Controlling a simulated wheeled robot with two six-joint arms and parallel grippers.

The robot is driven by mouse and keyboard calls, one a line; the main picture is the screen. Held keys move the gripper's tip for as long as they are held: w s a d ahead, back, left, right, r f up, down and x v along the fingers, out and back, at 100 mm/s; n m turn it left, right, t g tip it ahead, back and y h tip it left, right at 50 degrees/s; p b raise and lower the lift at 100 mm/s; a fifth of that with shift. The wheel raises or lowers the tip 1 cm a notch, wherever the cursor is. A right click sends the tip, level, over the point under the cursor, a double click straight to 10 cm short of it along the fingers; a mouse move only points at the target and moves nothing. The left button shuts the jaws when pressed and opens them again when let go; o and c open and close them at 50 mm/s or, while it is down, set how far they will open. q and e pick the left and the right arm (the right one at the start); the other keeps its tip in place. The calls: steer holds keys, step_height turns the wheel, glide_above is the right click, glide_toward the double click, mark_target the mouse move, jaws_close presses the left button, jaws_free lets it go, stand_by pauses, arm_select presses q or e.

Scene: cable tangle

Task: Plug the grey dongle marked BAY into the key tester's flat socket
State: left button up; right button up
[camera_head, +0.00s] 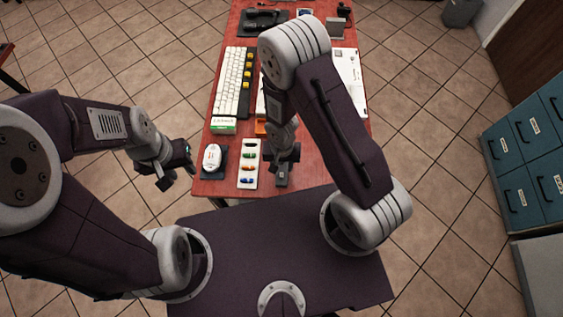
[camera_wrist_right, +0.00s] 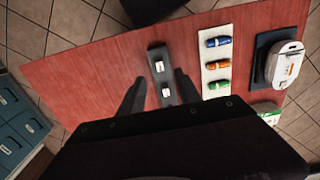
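A dark grey block with two small white labels (camera_wrist_right: 157,53) lies on the red table in the right wrist view; the label writing is too small to read, so I cannot tell if the BAY dongle is there. My right gripper (camera_wrist_right: 158,92) is open, with its fingers apart on either side of the block's nearer part. In the head view the right gripper (camera_head: 285,157) is low over the table's front part. My left gripper (camera_head: 176,172) hangs off the table's left edge; its fingers are too small to read. I cannot pick out the key tester or its flat socket.
A white strip with coloured pieces (camera_wrist_right: 215,88) lies beside the block, and a white mouse-like device (camera_head: 212,157) on a dark pad is left of it. A green-white box (camera_head: 223,126), a white keyboard (camera_head: 233,82) and a black strip with yellow pieces (camera_head: 248,70) lie farther back.

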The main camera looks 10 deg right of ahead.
mark_target(282, 175)
step_height(282, 175, down, 8)
steer(key=b, duration=0.6)
steer(key=shift+r, duration=0.1)
steer(key=shift+r, duration=0.1)
steer(key=shift+c, duration=0.3)
jaws_close()
